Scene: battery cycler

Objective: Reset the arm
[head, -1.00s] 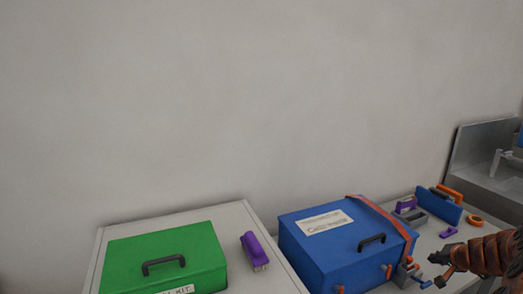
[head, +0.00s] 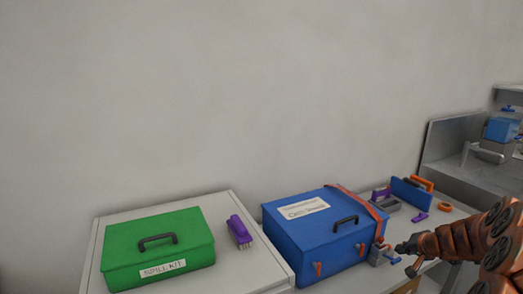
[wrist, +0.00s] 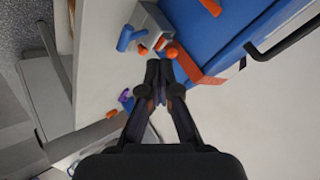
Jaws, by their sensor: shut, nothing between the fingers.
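I cannot tell the exact gap between the fingertips and these things.
A green spill kit box (head: 158,248) and a purple brush (head: 240,232) sit on a light-topped cabinet (head: 255,268) at left. Blue, purple and orange items (head: 410,194) lie on the bench behind the gripper. A grey sink unit (head: 460,145) stands at right. The wall above is clear.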

